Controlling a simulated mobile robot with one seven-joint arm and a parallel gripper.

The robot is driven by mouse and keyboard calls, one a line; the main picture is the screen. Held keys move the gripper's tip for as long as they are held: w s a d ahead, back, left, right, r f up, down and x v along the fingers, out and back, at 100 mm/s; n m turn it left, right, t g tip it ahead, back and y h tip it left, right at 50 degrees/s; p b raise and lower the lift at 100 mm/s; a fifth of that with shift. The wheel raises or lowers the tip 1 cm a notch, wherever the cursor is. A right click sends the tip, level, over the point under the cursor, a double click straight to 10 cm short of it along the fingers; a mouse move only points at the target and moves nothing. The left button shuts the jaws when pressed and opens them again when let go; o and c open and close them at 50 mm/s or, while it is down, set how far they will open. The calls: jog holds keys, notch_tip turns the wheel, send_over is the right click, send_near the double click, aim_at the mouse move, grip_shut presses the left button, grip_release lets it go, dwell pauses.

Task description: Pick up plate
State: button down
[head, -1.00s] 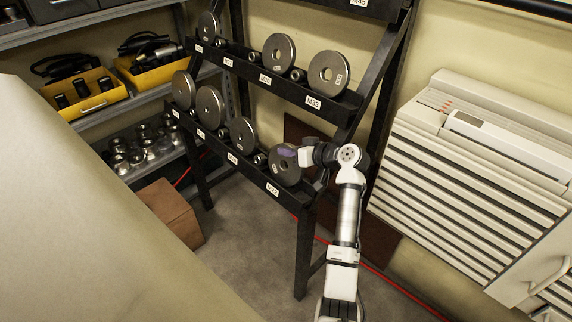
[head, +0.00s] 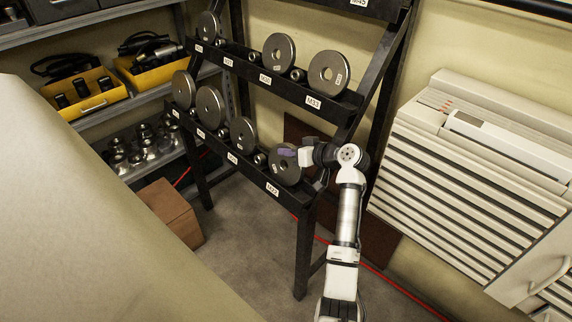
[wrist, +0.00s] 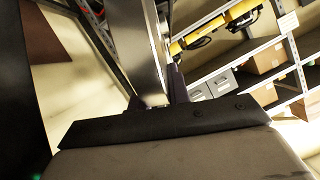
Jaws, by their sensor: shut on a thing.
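A round grey metal plate (head: 284,168) with a centre hole stands upright at the right end of the rack's lower shelf. My gripper (head: 288,153) reaches it from the right, with its purple-tipped finger at the plate's upper edge. In the wrist view the plate shows edge-on as a shiny metal band (wrist: 145,60) running down to my gripper (wrist: 160,100). The fingers are shut on it; their far contact is partly hidden. The plate appears still seated in the shelf, above a white label.
The black rack (head: 302,250) holds several other plates, such as one to the left (head: 243,131) and one above (head: 328,72). A slatted white cabinet (head: 470,170) stands right. A cardboard box (head: 171,212) and a large pale surface (head: 90,220) lie left.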

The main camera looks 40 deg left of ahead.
jog(key=shift+w+r, duration=0.1)
jog(key=shift+r, duration=0.25)
jog(key=shift+r, duration=0.1)
